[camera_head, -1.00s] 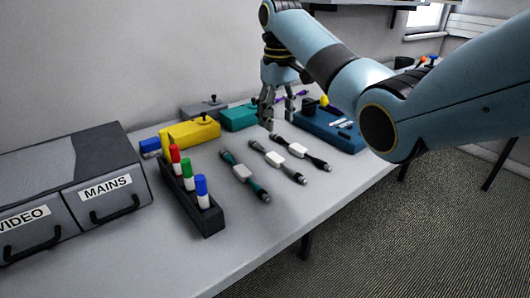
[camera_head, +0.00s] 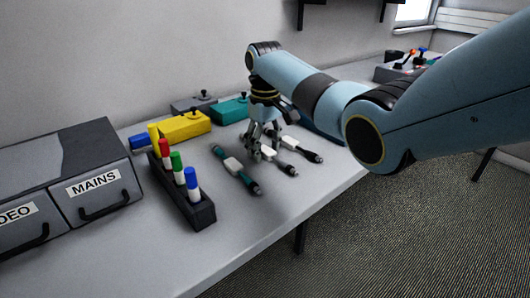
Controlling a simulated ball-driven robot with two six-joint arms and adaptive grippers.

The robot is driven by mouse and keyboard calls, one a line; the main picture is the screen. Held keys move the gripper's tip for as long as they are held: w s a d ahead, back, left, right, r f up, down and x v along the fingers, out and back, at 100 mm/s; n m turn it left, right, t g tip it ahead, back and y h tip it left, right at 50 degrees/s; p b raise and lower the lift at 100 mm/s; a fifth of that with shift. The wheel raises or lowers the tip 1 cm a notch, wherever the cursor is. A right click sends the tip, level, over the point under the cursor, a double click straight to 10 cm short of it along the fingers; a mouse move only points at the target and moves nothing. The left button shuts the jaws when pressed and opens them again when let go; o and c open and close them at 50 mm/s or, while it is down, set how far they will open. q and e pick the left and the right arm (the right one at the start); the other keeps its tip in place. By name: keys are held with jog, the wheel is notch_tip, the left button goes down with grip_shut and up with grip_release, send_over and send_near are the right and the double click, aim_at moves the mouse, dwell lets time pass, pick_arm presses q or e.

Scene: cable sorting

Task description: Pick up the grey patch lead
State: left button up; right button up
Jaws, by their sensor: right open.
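The grey patch lead (camera_head: 284,167) lies on the table as the middle one of three short leads, each with a white wrap. My right gripper (camera_head: 262,147) is open, pointing down over the grey lead's far half, near its white wrap. Its fingers hide part of that lead, and I cannot tell whether they touch it. A teal lead (camera_head: 236,169) lies to the left and a black lead (camera_head: 303,150) to the right. My left gripper is out of view.
A black marker rack (camera_head: 190,208) stands left of the leads, with a grey drawer unit (camera_head: 100,165) beyond it. Yellow (camera_head: 181,127), teal (camera_head: 229,112) and grey (camera_head: 193,104) boxes stand behind. The front of the table (camera_head: 240,225) is clear.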

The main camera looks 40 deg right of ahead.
grip_shut()
jog(key=shift+r, duration=0.1)
